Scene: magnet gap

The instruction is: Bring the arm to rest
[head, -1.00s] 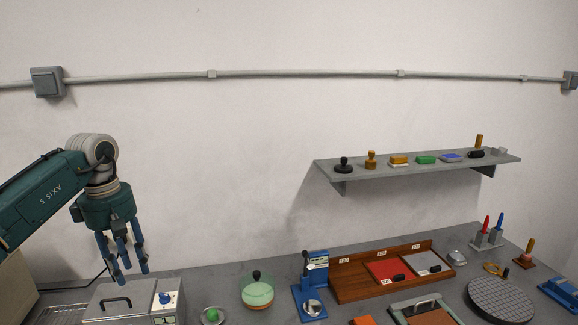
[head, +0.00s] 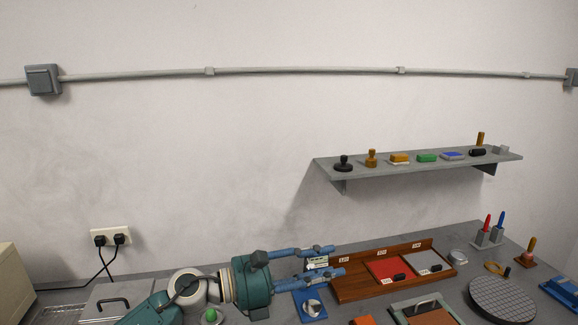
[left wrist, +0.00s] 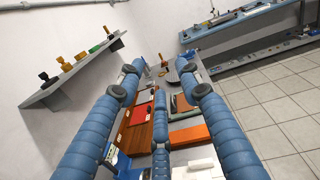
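My left gripper (head: 337,261) is low over the bench in the head view, with its blue fingers pointing right. Its fingers are spread apart, with nothing between them, and they pass in front of the upper part of a blue stand (head: 313,306). In the left wrist view the open gripper (left wrist: 162,82) shows three blue fingers reaching out over the bench. Whether the fingers touch the stand cannot be told. My right gripper is not in view.
A wooden tray (head: 347,291) with red and grey panels lies just beyond the fingertips. A wall shelf (head: 330,168) holds stamps and blocks. A round dark disc (head: 502,300) sits at the right. The wall area above is clear.

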